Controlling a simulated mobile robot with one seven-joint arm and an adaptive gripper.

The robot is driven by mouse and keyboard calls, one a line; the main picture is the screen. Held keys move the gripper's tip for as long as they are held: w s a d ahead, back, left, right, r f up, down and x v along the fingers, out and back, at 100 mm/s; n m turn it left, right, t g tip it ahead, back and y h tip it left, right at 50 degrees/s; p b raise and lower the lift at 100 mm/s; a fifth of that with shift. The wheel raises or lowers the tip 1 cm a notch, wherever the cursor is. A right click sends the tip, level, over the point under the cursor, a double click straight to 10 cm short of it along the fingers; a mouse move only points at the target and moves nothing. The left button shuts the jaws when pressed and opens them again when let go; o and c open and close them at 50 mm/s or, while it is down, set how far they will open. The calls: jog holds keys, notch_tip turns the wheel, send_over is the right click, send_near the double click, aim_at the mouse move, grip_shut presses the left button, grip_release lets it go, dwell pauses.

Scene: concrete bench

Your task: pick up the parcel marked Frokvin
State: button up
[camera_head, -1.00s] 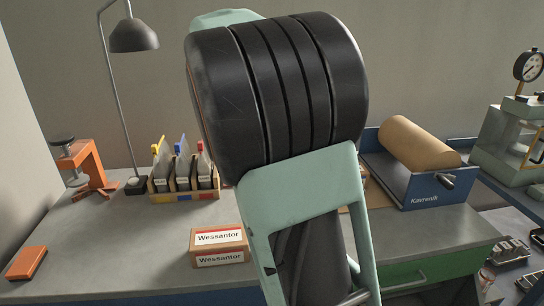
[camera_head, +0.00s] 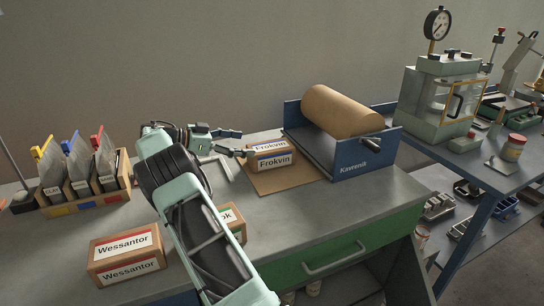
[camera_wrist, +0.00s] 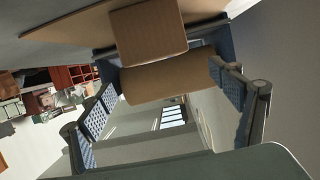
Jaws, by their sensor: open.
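The parcel marked Frokvin (camera_head: 271,161) is a small brown box with white and blue labels on its top and front. It sits on a flat brown cardboard sheet (camera_head: 290,181) on the bench. My gripper (camera_head: 241,143) is open and empty, its fingers pointing at the parcel from the left in the head view. In the wrist view a plain brown box face (camera_wrist: 148,32), likely the parcel, shows at the top, beyond the spread fingers (camera_wrist: 165,112). I cannot tell from these views whether a finger touches it.
A parcel marked Wessantor (camera_head: 126,258) stands at the front left. Another parcel (camera_head: 234,222) is partly hidden behind my arm. A blue Kavrenik paper-roll holder (camera_head: 352,164) stands right of the Frokvin parcel. A sorter (camera_head: 85,200) with grey packets stands at the left.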

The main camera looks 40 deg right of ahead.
aim_at(270, 146)
jog(key=x, duration=1)
jog(key=shift+s+f+b, duration=0.1)
jog(key=shift+f+b, duration=0.05)
jog(key=shift+b, duration=0.25)
jog(key=c, duration=1.5)
jog(key=shift+c, duration=0.9)
